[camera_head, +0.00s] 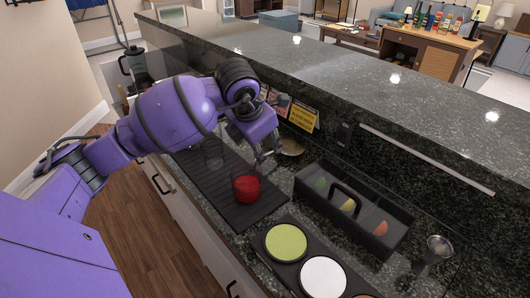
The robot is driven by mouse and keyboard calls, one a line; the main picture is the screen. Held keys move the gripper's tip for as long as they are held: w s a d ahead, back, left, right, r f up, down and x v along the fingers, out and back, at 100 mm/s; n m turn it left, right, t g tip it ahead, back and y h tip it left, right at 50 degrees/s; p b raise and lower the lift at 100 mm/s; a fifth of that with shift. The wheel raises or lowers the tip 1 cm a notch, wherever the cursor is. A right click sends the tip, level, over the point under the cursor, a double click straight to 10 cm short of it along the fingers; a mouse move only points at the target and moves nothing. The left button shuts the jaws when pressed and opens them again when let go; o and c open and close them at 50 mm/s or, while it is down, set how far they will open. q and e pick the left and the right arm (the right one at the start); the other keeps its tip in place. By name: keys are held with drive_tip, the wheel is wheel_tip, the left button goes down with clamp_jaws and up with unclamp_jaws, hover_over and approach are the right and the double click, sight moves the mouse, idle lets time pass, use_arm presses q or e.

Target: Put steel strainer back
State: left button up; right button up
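My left arm comes in from the left, and its gripper (268,153) hangs over the bar counter, pointing down, just past the black ribbed mat. A small round metallic item (291,147), possibly the steel strainer, shows just right of the fingers near the back wall. It is too small to identify surely, and I cannot tell whether the fingers touch it. Whether the gripper is open or shut is unclear. My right gripper is not in view.
A glass of red contents (246,188) stands on the black mat (213,187) close below the gripper. A black handled caddy (318,207) holds fruit pieces. A rimming tray (292,264) and metal jigger (437,249) are nearer. A raised granite ledge (370,90) runs behind.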

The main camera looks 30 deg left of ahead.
use_arm(q)
drive_tip(key=v, duration=0.7)
drive_tip(key=shift+s+r, duration=0.15)
drive_tip(key=shift+r, duration=0.2)
